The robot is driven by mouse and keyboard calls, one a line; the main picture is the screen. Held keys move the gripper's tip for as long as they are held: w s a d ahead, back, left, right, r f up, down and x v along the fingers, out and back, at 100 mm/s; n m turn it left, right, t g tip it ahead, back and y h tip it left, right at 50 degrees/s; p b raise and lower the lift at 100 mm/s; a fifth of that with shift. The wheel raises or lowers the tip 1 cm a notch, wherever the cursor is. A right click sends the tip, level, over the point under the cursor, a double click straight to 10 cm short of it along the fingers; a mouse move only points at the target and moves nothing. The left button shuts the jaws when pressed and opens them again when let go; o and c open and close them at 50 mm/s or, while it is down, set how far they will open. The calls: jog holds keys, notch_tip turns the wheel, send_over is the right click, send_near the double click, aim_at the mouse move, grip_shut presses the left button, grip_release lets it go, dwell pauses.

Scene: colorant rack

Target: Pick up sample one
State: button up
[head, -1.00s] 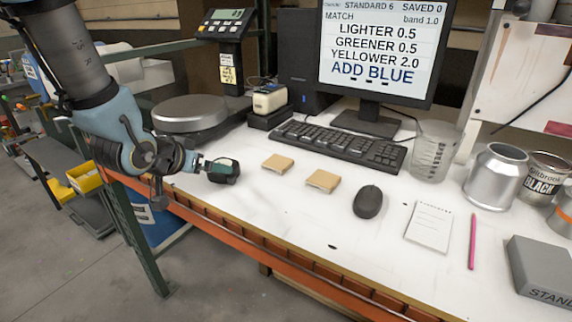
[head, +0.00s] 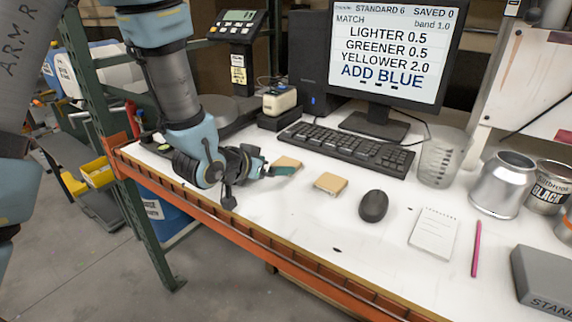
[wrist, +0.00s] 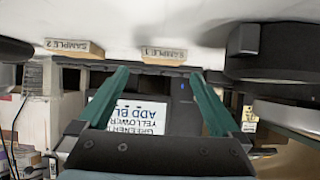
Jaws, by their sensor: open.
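Sample one (head: 287,162) is a small flat tan block lying on the white bench top. It is the left of two alike blocks in the head view. In the wrist view, which is upside down, its label SAMPLE 1 (wrist: 164,55) reads on its edge. My gripper (head: 291,170) is open, low over the bench at the near side of sample one, and covers part of it in the head view. In the wrist view the two green fingers (wrist: 158,74) are spread, with sample one lined up just past their tips. I cannot tell whether they touch it.
A second tan block (head: 330,183), labelled SAMPLE 2 in the wrist view (wrist: 73,47), lies to the right. A keyboard (head: 345,147) is behind, a mouse (head: 373,206) further right. A scale (head: 238,108) stands at the back left. The bench front between edge and mouse is clear.

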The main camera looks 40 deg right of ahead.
aim_at(281, 164)
jog(key=shift+w+p+x, duration=0.2)
jog(key=shift+p+x, duration=1.05)
jog(key=shift+x, duration=1.35)
jog(key=shift+a, duration=0.1)
jog(key=c, duration=1.2)
